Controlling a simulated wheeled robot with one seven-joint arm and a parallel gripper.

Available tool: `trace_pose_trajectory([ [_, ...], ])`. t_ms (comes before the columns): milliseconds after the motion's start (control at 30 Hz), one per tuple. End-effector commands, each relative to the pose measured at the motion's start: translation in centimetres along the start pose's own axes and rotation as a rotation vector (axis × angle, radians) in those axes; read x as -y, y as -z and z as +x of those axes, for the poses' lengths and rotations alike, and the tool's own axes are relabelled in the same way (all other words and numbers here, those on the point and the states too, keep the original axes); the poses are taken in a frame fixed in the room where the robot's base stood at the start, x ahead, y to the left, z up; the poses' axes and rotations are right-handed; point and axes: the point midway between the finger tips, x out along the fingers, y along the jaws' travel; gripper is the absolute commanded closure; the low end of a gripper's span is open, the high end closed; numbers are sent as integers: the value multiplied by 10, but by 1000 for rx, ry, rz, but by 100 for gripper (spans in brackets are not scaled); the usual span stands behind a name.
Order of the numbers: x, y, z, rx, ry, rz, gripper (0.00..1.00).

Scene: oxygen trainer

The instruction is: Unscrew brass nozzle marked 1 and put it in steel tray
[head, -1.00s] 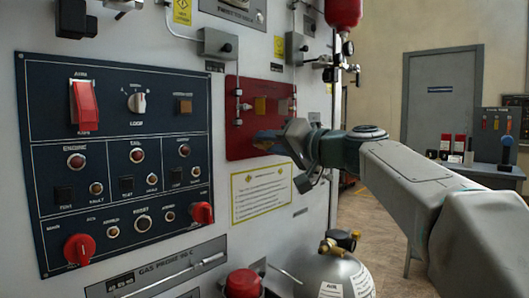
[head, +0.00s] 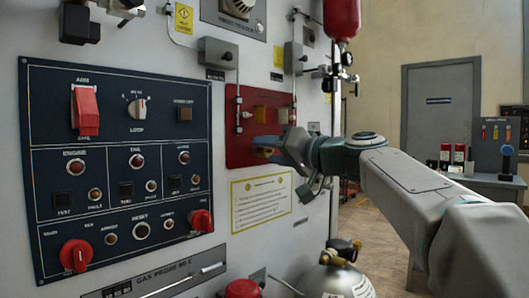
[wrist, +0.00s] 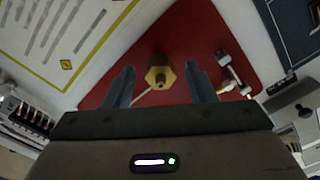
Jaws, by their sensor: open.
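A brass nozzle (wrist: 158,76) with a hexagonal body stands on the red panel (wrist: 205,30) in the wrist view. No number can be read on it. My gripper (wrist: 159,70) is open, with one finger on each side of the nozzle and a visible gap on both sides. In the head view my gripper (head: 267,150) is at the lower part of the red panel (head: 235,155), and the nozzle there is hidden by the gripper. Two yellowish-brown pieces (head: 260,114) show higher on the panel. I cannot make out a steel tray in either view.
A dark control panel (head: 120,222) with red knobs is left of the red panel. A yellow-bordered notice (head: 262,200) is just below my gripper. Pipe fittings (wrist: 230,70) stand right of the nozzle in the wrist view. A gas cylinder (head: 335,282) stands below my arm.

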Motion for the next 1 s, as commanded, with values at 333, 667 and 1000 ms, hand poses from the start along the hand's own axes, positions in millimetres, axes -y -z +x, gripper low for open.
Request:
trace_pose_trajectory([
  [333, -1, -2, -21, -3, -1, -2, 50],
  [667, 2, 2, -38, -1, 0, 58, 50],
  [1000, 1, 1, -38, -1, 1, 304, 50],
])
